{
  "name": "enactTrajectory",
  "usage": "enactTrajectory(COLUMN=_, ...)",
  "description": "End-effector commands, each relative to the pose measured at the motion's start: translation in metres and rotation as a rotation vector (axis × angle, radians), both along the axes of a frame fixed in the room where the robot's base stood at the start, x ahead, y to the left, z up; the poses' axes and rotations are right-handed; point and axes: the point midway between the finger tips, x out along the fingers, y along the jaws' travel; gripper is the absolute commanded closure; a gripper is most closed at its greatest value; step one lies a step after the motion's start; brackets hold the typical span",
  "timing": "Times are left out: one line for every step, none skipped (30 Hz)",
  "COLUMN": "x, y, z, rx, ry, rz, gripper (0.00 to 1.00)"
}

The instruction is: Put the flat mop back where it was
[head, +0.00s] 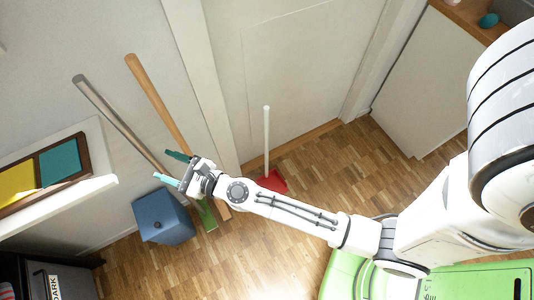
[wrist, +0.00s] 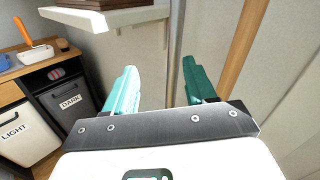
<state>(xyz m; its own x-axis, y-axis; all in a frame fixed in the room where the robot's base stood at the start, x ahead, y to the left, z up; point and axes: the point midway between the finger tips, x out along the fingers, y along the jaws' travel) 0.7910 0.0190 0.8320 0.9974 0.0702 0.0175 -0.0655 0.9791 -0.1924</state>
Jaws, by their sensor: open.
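The flat mop, with a long grey pole (head: 115,119) and a green head (head: 208,214), leans against the wall with its head on the floor. My gripper (head: 172,168) is open at the lower part of the pole. In the wrist view the grey pole (wrist: 175,45) stands upright in the gap between my fingers (wrist: 159,72), closer to the right finger. I cannot tell whether it is between the fingertips or just beyond them. My gripper hides part of the lower pole in the head view.
A wooden-handled broom (head: 157,96) leans just right of the mop. A blue bin (head: 163,218) stands left of the mop head. A wall shelf (head: 60,208) juts out at left. A red dustpan (head: 272,181) lies by the door. The floor in front is clear.

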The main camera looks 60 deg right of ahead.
Motion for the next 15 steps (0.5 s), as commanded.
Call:
enactTrajectory(x=-0.003, y=0.008, z=0.004, rx=-0.118, ry=-0.004, rz=0.061, gripper=0.45)
enactTrajectory(x=-0.006, y=0.014, z=0.006, rx=-0.213, ry=-0.007, rz=0.109, gripper=0.45)
enactTrajectory(x=-0.011, y=0.022, z=0.007, rx=-0.351, ry=-0.011, rz=0.178, gripper=0.45)
enactTrajectory(x=-0.016, y=0.027, z=0.007, rx=-0.463, ry=-0.013, rz=0.233, gripper=0.45)
enactTrajectory(x=-0.022, y=0.032, z=0.006, rx=-0.579, ry=-0.015, rz=0.289, gripper=0.45)
enactTrajectory(x=-0.030, y=0.037, z=0.002, rx=-0.730, ry=-0.017, rz=0.366, gripper=0.45)
enactTrajectory(x=-0.037, y=0.040, z=-0.001, rx=-0.841, ry=-0.018, rz=0.423, gripper=0.45)
enactTrajectory(x=-0.044, y=0.041, z=-0.005, rx=-0.952, ry=-0.017, rz=0.481, gripper=0.45)
enactTrajectory(x=-0.055, y=0.041, z=-0.011, rx=-1.096, ry=-0.016, rz=0.562, gripper=0.45)
enactTrajectory(x=-0.063, y=0.040, z=-0.016, rx=-1.203, ry=-0.014, rz=0.624, gripper=0.45)
enactTrajectory(x=-0.073, y=0.038, z=-0.021, rx=-1.306, ry=-0.012, rz=0.687, gripper=0.45)
enactTrajectory(x=-0.086, y=0.032, z=-0.028, rx=-1.439, ry=-0.004, rz=0.775, gripper=0.45)
enactTrajectory(x=-0.096, y=0.027, z=-0.032, rx=-1.534, ry=0.001, rz=0.845, gripper=0.45)
enactTrajectory(x=-0.107, y=0.020, z=-0.037, rx=-1.626, ry=0.009, rz=0.916, gripper=0.45)
enactTrajectory(x=-0.122, y=0.010, z=-0.042, rx=-1.741, ry=0.021, rz=1.016, gripper=0.45)
